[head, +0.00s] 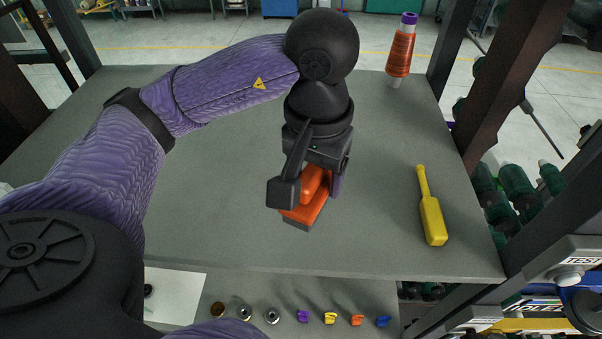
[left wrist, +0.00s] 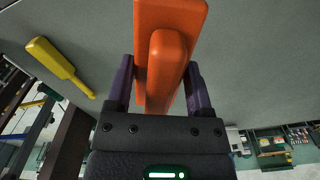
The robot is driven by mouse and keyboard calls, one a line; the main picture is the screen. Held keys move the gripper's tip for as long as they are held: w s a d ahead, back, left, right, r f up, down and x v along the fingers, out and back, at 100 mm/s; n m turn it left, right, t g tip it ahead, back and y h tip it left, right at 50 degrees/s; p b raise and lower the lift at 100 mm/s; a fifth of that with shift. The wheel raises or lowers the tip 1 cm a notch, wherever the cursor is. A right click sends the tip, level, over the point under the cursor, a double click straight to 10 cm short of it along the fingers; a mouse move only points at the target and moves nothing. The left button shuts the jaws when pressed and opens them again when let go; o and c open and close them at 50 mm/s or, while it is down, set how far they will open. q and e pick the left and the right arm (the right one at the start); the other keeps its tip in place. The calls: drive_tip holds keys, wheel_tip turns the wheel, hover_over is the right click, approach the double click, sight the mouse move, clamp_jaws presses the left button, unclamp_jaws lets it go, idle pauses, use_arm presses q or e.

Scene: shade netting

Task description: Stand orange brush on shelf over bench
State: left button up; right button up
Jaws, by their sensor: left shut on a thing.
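My left gripper (head: 318,178) is shut on the orange brush (head: 305,207) over the grey shelf (head: 225,215). In the left wrist view the orange brush (left wrist: 168,65) sits between the two purple fingers of the left gripper (left wrist: 160,85). Its grey lower end points down toward the shelf in the head view; I cannot tell whether it touches. The left arm and wrist hide part of the shelf and the top of the brush. My right gripper is in neither view.
Dark posts (head: 510,70) flank the shelf. Small coloured clips and metal rings lie on the bench (head: 290,290) below. The shelf's left middle is clear.

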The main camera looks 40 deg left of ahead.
sight(314, 200)
use_arm(q)
drive_tip(key=f, duration=0.5)
drive_tip(key=shift+w+a, duration=0.1)
drive_tip(key=shift+w, duration=0.1)
drive_tip(key=shift+f, duration=0.3)
drive_tip(key=shift+s, duration=0.1)
drive_tip(key=shift+c, duration=0.6)
drive_tip(key=o, duration=1.2)
wheel_tip(314, 200, up, 12)
drive_tip(key=shift+r+p, duration=0.1)
drive_tip(key=shift+p, duration=0.9)
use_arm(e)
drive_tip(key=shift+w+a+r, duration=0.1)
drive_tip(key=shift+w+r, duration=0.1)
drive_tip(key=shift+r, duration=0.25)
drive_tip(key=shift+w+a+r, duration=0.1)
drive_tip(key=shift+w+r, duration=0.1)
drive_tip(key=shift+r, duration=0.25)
